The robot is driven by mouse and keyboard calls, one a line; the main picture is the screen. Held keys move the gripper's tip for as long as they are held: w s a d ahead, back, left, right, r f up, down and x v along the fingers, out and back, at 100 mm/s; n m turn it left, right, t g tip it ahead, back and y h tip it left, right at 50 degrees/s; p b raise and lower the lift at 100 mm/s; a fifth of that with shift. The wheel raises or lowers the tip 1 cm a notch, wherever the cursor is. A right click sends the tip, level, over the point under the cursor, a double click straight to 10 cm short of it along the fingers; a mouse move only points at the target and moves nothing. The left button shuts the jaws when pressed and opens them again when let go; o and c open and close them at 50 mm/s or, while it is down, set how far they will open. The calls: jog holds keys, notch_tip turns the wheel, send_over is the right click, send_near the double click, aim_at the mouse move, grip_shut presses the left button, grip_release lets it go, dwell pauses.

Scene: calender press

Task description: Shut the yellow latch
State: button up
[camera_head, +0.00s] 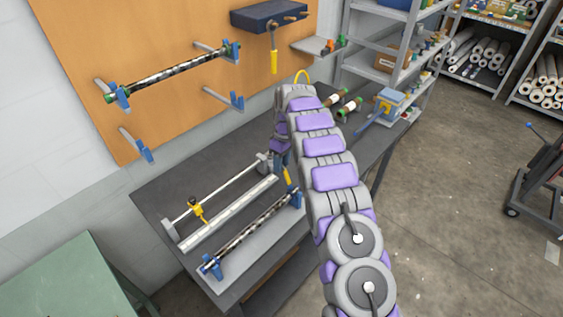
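A striped roller (255,230) lies in blue end holders on the dark workbench, left of my arm. A small yellow piece (287,175) stands up by the right-hand blue holder (294,197). It may be the latch, but it is too small to tell. My arm reaches over the bench and bends down. My gripper (279,158) is above the bench, close to the small yellow piece. Its fingers are small and partly hidden, so I cannot tell whether they touch it or are open.
A second striped roller (172,72) rests on blue brackets on the orange wall panel. A yellow-handled tool (274,60) hangs under a dark blue wall box (268,15). A blue device (388,104) stands at the bench's right end. Open floor (450,170) lies to the right.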

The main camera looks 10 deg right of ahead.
jog(key=shift+a, duration=0.1)
grip_shut()
dwell(0.5)
